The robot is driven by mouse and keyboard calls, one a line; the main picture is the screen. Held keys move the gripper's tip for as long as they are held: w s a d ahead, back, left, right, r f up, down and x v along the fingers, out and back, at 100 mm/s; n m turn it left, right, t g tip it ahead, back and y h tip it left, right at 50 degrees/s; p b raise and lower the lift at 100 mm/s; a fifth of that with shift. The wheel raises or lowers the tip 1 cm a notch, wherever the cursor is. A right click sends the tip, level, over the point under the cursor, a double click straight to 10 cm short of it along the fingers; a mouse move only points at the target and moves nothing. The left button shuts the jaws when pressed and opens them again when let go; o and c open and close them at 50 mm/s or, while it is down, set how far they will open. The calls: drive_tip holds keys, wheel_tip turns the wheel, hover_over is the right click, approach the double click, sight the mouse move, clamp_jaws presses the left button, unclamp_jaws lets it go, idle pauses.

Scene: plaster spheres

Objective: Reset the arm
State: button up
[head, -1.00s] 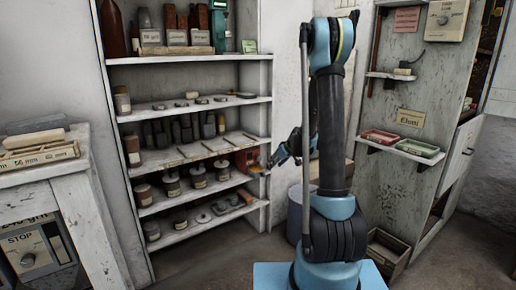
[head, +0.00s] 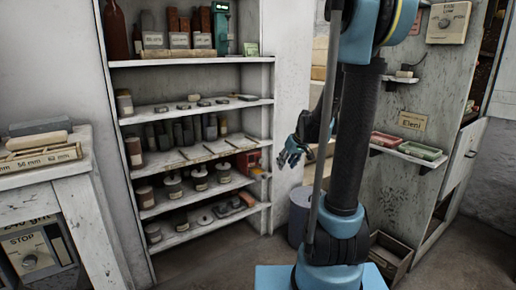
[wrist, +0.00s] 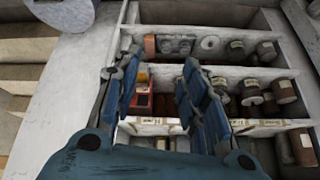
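My gripper (head: 287,160) hangs beside my upright arm, just right of the shelf unit and apart from it. In the wrist view its two blue fingers (wrist: 158,72) are spread, with nothing held between them. My arm (head: 350,140) stands tall in the middle of the head view, and its upper joint is cut off by the top edge. A red box (head: 249,162) sits at the right end of a middle shelf. It also shows beyond the fingers in the wrist view (wrist: 143,92).
The shelf unit (head: 270,125) holds several jars, weights and bottles. A panel on the right carries a small shelf (head: 410,153) with red and green trays. A grey cylinder (head: 299,213) and a wooden crate (head: 390,258) stand on the floor near my arm. Open floor lies front left.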

drive_tip(key=s+d+f+m+g+h, duration=0.1)
drive_tip(key=s+d+m, duration=0.1)
drive_tip(key=s, duration=1.3)
drive_tip(key=s+d+f+m+g+h, duration=0.1)
drive_tip(key=s+d, duration=0.3)
drive_tip(key=s, duration=1.2)
drive_tip(key=shift+s+d+f+m+g+h, duration=0.15)
drive_tip(key=shift+s+f+m+g+h, duration=0.2)
drive_tip(key=shift+f+m+h, duration=0.3)
drive_tip(key=shift+w+f, duration=0.2)
drive_tip(key=shift+w, duration=0.3)
